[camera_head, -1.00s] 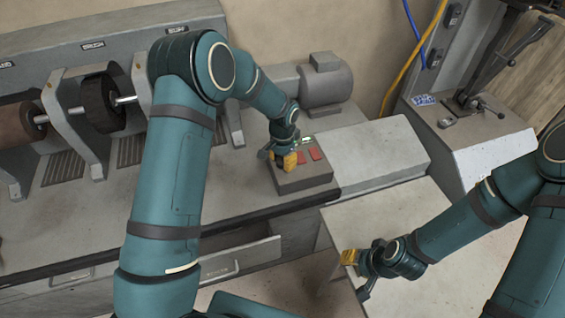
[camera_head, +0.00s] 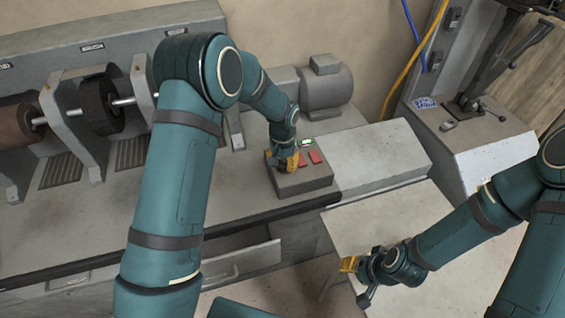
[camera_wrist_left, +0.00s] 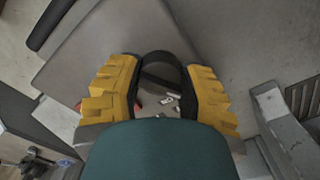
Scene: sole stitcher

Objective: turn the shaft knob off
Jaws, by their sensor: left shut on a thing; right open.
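The grey control box (camera_head: 316,182) sits at the right end of the machine bench, with red switches (camera_head: 314,157) and a green-lit element (camera_head: 307,141) on top. My left gripper (camera_head: 287,166) is down at the left part of the box. In the left wrist view its yellow fingers stand on both sides of a dark rounded thing (camera_wrist_left: 158,66), which looks like the shaft knob; the gripper is shut on it. The knob is hidden by the gripper in the head view, and its setting cannot be read. My right gripper (camera_head: 357,281) is open and empty at lower right.
Brush and sanding wheels (camera_head: 100,106) on a shaft stand at the left. A grey motor (camera_head: 326,88) is behind the box. A light grey block (camera_head: 380,157) lies to its right. An open drawer (camera_head: 238,264) juts out in front.

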